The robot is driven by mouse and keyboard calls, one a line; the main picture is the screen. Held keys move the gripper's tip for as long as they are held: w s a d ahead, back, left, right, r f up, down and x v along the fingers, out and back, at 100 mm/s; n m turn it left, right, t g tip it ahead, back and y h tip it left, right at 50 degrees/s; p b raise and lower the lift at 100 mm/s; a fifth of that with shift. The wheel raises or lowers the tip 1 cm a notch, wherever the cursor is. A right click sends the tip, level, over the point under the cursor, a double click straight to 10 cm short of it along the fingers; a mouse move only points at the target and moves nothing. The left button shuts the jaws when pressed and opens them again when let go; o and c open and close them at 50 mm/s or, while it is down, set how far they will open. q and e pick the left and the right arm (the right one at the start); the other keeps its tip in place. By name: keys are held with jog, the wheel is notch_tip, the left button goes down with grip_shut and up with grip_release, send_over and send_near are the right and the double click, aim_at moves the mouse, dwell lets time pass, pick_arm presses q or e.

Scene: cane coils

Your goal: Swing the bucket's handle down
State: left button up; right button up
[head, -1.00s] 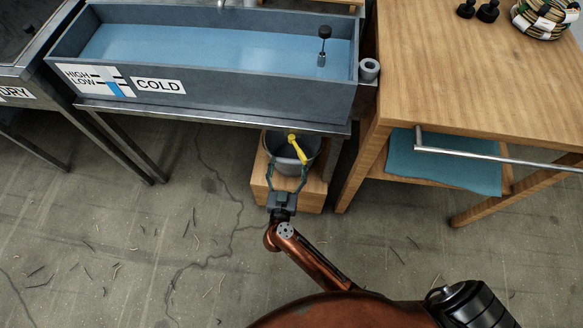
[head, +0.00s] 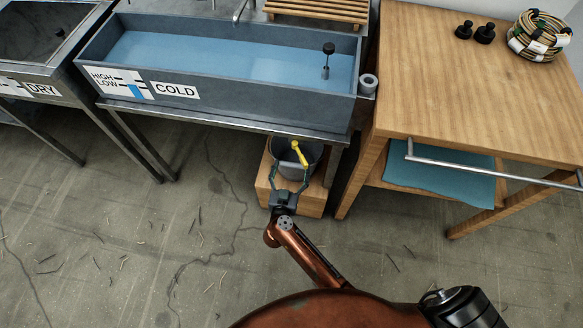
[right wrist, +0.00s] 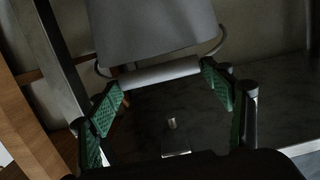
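A grey bucket (head: 289,171) stands on a wooden block under the blue sink, and a yellow bar-like piece (head: 302,155) slants across its mouth. My right gripper (head: 290,178) is at the bucket's near side, with its fingers spread apart. In the right wrist view, the green-padded fingers of the gripper (right wrist: 164,94) stand apart around a pale grey grip bar (right wrist: 162,73), with thin curved wire at both its ends. The bar lies along the edge of the bucket's grey wall (right wrist: 150,35). I cannot tell whether the pads touch it. My left gripper is not in view.
A metal rail (head: 470,170) runs along the table's front. Scraps lie on the open floor at left.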

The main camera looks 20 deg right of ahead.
jog(key=shift+o, duration=1.4)
jog(key=shift+r, duration=0.1)
notch_tip(320, 180, up, 10)
